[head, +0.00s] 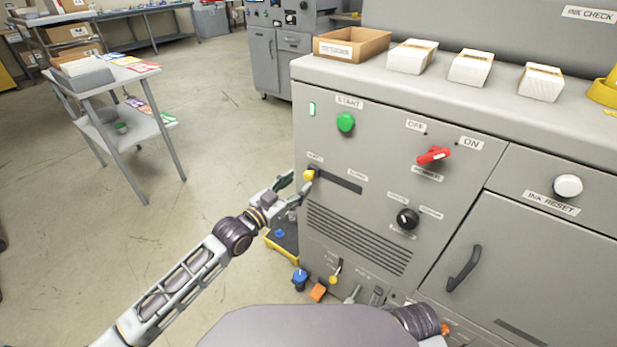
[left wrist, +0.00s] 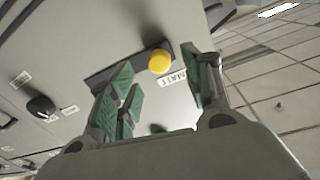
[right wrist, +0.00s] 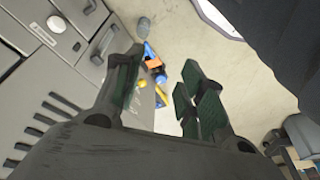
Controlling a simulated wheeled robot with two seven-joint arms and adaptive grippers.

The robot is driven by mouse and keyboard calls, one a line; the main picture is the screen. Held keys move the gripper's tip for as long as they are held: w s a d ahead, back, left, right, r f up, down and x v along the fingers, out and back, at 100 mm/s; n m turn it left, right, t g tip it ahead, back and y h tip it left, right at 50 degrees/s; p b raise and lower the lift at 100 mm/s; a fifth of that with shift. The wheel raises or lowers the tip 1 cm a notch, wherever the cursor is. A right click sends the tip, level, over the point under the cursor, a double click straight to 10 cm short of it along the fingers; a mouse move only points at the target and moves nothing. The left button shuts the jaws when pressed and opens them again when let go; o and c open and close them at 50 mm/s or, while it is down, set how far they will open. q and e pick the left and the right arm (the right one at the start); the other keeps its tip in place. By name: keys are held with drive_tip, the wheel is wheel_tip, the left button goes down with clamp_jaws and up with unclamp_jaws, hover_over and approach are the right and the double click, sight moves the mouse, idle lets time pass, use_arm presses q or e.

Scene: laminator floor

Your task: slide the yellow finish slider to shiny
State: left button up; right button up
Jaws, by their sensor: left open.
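The yellow finish slider (head: 310,174) is a round knob at the left end of a dark slot (head: 342,183) on the grey machine front. The label MATT (left wrist: 172,80) is beside the knob in the left wrist view; a second label sits above the slot's right part in the head view, too small to read surely. My left gripper (head: 295,188) is at the knob's left. In the left wrist view the yellow knob (left wrist: 159,61) shows between the open green-padded fingers; contact cannot be told. My right gripper (right wrist: 165,100) is open, pointing at the floor, with nothing between its fingers.
A green start button (head: 345,122), a red switch (head: 433,155) and a black knob (head: 407,218) stick out of the panel around the slot. Boxes stand on the machine top. A grey side table (head: 110,75) is at the left, with clear floor (head: 215,130) between.

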sight(306, 177)
use_arm(q)
drive_tip(key=b+x, duration=0.1)
drive_tip(key=x, duration=0.4)
drive_tip(key=shift+w+d, duration=0.35)
use_arm(e)
wheel_tip(306, 177, up, 3)
drive_tip(key=shift+w+a+f+t, duration=0.1)
drive_tip(key=shift+a+f+t, duration=0.1)
drive_tip(key=shift+t, duration=0.1)
drive_tip(key=shift+f, duration=0.1)
use_arm(q)
drive_tip(key=shift+c, duration=0.2)
